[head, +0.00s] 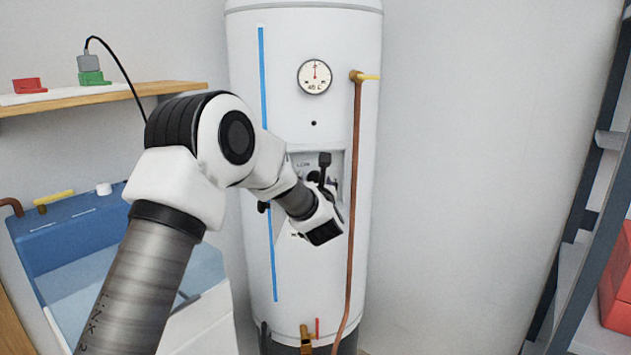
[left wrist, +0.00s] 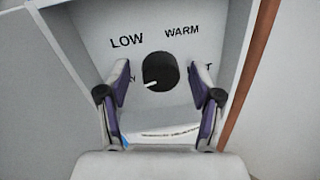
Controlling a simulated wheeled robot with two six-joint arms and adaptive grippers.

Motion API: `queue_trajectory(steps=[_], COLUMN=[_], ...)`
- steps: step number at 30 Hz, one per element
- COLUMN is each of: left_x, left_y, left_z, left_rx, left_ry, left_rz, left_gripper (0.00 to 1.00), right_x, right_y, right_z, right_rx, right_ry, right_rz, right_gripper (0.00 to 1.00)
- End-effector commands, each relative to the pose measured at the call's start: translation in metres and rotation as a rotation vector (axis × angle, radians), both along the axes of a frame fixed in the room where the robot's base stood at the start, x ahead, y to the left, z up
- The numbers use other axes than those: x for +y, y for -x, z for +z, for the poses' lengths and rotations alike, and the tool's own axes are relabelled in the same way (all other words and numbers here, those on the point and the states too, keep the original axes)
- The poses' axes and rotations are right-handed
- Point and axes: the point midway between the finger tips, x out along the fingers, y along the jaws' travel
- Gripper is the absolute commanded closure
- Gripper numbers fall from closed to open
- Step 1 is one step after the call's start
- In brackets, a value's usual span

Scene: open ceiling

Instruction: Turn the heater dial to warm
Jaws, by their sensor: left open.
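The heater (head: 290,120) is a tall white cylinder with a recessed control panel (head: 300,160). In the left wrist view the round black dial (left wrist: 160,70) sits on this panel. Its white mark points to the lower left, towards a partly covered label ending in Y. The word LOW (left wrist: 127,40) is at the upper left of the dial and WARM (left wrist: 182,31) at the upper right. My left gripper (left wrist: 160,82) is open, with one finger on each side of the dial and gaps visible between.
A gauge (head: 315,76) is above. A wooden shelf (head: 130,92) and blue sink unit (head: 70,235) are left; a dark rack (head: 590,190) is right.

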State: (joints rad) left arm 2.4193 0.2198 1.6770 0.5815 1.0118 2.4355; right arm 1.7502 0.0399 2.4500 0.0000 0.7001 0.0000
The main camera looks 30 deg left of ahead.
Motion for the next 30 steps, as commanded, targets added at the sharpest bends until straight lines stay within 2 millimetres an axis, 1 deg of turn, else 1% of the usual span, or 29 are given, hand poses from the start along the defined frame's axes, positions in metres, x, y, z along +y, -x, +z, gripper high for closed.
queue_trajectory(steps=[1, 2, 3, 5, 6, 7, 20, 30], left_x=[0.0, 0.0, 0.0, 0.0, 0.0, -0.001, -0.001, -0.001], left_y=[0.0, 0.0, 0.0, 0.0, 0.0, 0.0, 0.0, 0.0], left_z=[0.0, 0.0, 0.0, 0.0, 0.0, 0.0, -0.001, -0.001], left_rx=[0.0, 0.0, 0.001, 0.001, 0.001, 0.001, 0.028, 0.161], left_ry=[0.0, 0.0, -0.001, -0.001, -0.001, -0.001, -0.032, -0.189], left_rz=[0.0, 0.0, 0.0, 0.0, -0.001, -0.001, -0.001, -0.002], left_gripper=[0.35, 0.39, 0.53, 0.74, 0.88, 0.95, 0.95, 0.95], right_x=[0.0, 0.0, 0.0, 0.0, 0.0, 0.0, 0.0, 0.0], right_y=[0.0, 0.0, 0.0, 0.0, 0.0, 0.0, 0.0, 0.0], right_z=[0.0, 0.0, 0.0, 0.0, 0.0, 0.0, -0.003, -0.011], right_rx=[0.0, 0.0, 0.0, 0.0, 0.0, 0.0, 0.0, 0.0], right_ry=[0.0, 0.0, 0.0, 0.0, 0.0, 0.0, 0.0, 0.0], right_rz=[0.0, 0.0, 0.0, 0.0, 0.0, 0.0, 0.0, 0.0], right_gripper=[0.6, 0.6, 0.6, 0.6, 0.6, 0.6, 0.6, 0.6])
